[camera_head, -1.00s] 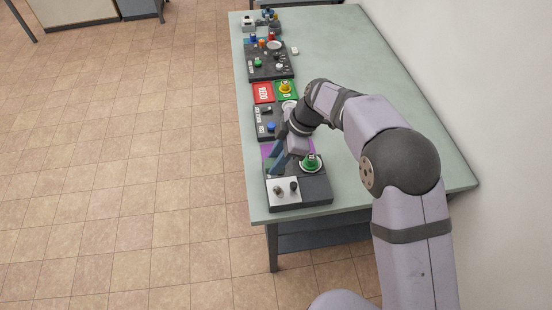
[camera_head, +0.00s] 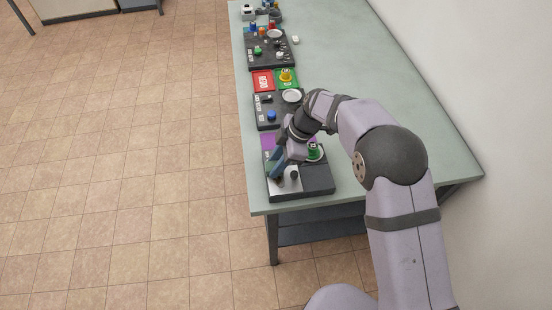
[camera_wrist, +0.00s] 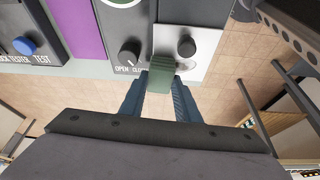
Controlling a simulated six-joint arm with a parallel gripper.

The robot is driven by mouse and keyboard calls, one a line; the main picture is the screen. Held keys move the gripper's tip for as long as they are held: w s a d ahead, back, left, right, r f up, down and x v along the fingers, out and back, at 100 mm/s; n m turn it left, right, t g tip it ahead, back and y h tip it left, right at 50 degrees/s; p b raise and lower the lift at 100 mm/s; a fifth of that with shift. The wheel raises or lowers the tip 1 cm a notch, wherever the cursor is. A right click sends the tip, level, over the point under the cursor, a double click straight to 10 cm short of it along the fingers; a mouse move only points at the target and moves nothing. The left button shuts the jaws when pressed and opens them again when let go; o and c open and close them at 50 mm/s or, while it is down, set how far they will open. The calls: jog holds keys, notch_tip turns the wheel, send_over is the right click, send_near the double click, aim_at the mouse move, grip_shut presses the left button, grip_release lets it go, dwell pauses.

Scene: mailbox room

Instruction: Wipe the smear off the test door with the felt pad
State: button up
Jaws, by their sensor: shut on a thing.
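My gripper (camera_wrist: 160,95) is shut on a small dark green block, the felt pad (camera_wrist: 161,75). In the wrist view the pad is over the pale test door (camera_wrist: 203,62), between two dark knobs; whether it touches the surface I cannot tell. A faint grey patch (camera_wrist: 186,65) shows on the door just right of the pad and may be the smear. In the head view my gripper (camera_head: 276,170) is over the left part of the pale door (camera_head: 291,185) on the nearest dark unit, hiding part of it. The pad cannot be made out there.
A right knob (camera_wrist: 187,45) and a left knob (camera_wrist: 128,52) flank the pad closely. A green button (camera_head: 315,152) stands behind on the same unit. Other units with a blue button (camera_head: 271,116) line the table's left edge. The table's right side (camera_head: 390,80) is clear.

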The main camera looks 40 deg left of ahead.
jog(key=shift+s+d+r+p, duration=0.25)
jog(key=shift+s+p, duration=0.05)
jog(key=shift+s+d+f, duration=0.2)
jog(key=shift+s+d, duration=0.25)
jog(key=shift+s+d+f, duration=0.2)
jog(key=shift+s+d, duration=0.2)
jog(key=shift+s+d+p, duration=0.25)
jog(key=shift+p, duration=0.1)
jog(key=shift+s+d+p, duration=0.3)
jog(key=shift+s+d, duration=0.8)
jog(key=shift+d, duration=0.05)
jog(key=shift+r+p, duration=0.25)
jog(key=shift+p, duration=0.25)
jog(key=shift+w+a+f, duration=0.1)
jog(key=shift+f, duration=0.2)
jog(key=shift+w+a+b, duration=1.1)
jog(key=shift+w+a, duration=1.35)
jog(key=shift+w, duration=0.05)
jog(key=shift+s+r+p, duration=0.1)
jog(key=shift+r+p, duration=1.6)
jog(key=shift+r, duration=2.4)
